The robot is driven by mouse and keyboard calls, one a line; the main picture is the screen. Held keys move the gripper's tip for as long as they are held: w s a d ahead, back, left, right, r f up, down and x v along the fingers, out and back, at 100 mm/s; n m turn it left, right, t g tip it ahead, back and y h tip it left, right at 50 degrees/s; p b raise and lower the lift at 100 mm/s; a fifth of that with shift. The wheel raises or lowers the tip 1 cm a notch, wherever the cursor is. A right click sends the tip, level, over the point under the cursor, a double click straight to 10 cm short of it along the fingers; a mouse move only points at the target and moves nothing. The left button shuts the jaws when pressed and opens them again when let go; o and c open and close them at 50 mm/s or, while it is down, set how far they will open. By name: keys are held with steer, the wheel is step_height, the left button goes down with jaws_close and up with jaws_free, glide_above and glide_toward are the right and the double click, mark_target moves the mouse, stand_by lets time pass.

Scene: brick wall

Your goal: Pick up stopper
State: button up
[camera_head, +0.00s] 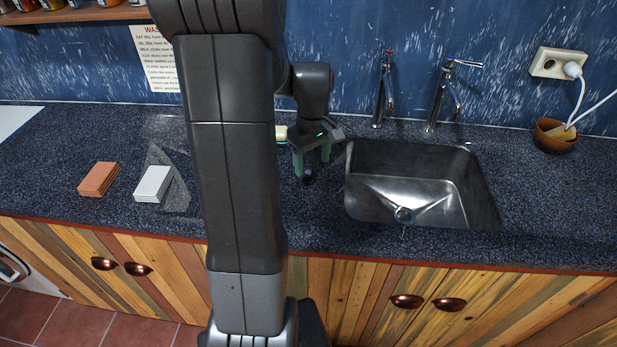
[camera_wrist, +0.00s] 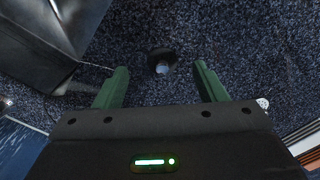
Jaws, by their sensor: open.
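The stopper (camera_wrist: 162,61) is a small dark round piece with a pale centre, lying on the dark speckled counter. In the wrist view it sits between and just beyond my two green fingertips. In the head view the stopper (camera_head: 307,180) shows as a small dark spot just below my gripper (camera_head: 312,172), left of the sink. My gripper (camera_wrist: 161,78) is open and empty, pointing down at the counter. The fingers do not touch the stopper in the wrist view. The exact height of the fingertips above the counter is hard to tell.
A metal sink (camera_head: 420,185) is close on the right, with two taps (camera_head: 384,90) behind it. A red brick (camera_head: 98,179) and a grey block (camera_head: 153,184) lie left. A brown bowl (camera_head: 555,140) stands far right. My arm hides part of the counter.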

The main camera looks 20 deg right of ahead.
mark_target(308, 171)
steer(key=f, duration=0.3)
steer(key=w+f, duration=0.1)
steer(key=shift+w+a+f, duration=0.1)
steer(key=shift+a+f, duration=0.1)
steer(key=shift+a, duration=0.15)
steer(key=shift+f, duration=0.35)
steer(key=c, duration=1.1)
